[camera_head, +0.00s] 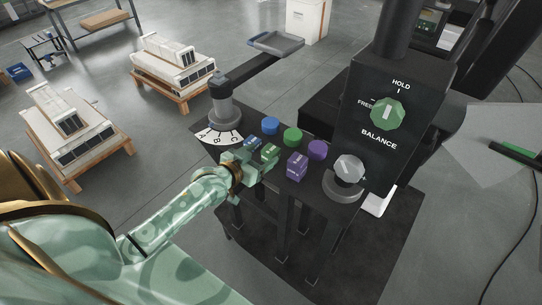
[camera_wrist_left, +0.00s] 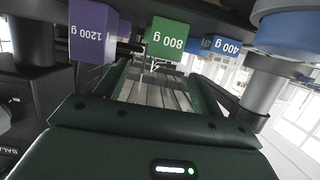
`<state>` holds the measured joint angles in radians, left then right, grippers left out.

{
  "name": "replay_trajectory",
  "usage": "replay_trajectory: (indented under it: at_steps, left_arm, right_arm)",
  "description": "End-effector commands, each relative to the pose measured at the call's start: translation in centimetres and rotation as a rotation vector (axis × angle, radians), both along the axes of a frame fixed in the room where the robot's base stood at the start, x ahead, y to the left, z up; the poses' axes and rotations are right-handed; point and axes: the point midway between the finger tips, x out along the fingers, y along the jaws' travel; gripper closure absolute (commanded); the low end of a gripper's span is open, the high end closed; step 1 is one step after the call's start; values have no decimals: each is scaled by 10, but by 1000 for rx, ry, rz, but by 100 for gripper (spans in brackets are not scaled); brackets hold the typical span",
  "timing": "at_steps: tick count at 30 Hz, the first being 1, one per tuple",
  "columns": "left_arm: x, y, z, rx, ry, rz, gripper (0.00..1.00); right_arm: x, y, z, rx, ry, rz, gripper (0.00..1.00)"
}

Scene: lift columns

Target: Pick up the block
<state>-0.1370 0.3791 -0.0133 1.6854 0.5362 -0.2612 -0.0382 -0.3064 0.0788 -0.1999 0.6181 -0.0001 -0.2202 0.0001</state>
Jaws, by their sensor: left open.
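The green block (camera_head: 270,151), marked 800 g, stands on the dark table between the blue block (camera_head: 254,143), marked 400 g, and the purple block (camera_head: 297,165), marked 1200 g. My left gripper (camera_head: 255,162) is open, low at the table's near edge, just short of the green block. In the left wrist view the green block (camera_wrist_left: 167,38) is ahead, between the lines of the two fingers (camera_wrist_left: 158,72). There the purple block (camera_wrist_left: 93,32) is to the left and the blue block (camera_wrist_left: 222,46) to the right. Nothing is seen held. My right gripper is out of view.
Blue (camera_head: 270,125), green (camera_head: 292,134) and purple (camera_head: 317,149) round pieces stand behind the blocks. A lever post (camera_head: 224,107) with an A-B-C dial is at the left. A panel (camera_head: 408,120) with a HOLD/BALANCE knob and a grey knob (camera_head: 349,168) are at the right.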

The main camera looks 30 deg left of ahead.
Motion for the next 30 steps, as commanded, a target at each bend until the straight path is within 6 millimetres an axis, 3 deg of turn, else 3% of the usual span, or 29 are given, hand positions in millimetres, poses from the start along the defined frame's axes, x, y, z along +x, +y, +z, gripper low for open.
replay_trajectory:
  at_steps: [3, 8, 15, 18, 26, 30]
  left_arm:
    - [20, -2, -9, -2, 0, 1, 32]
    - [31, -3, -12, -1, 1, -1, 32]
    - [59, -1, -40, -1, 2, 0, 32]
    - [71, -2, -41, 0, 1, 0, 32]
    - [75, -3, -40, 0, 1, -1, 32]
    - [75, -3, -40, 0, 1, -1, 65]
  right_arm:
    - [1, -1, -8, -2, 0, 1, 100]
    - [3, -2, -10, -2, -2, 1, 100]
    - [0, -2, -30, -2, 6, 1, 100]
    - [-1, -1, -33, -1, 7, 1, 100]
    - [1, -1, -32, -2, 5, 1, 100]
    - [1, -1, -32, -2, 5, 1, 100]
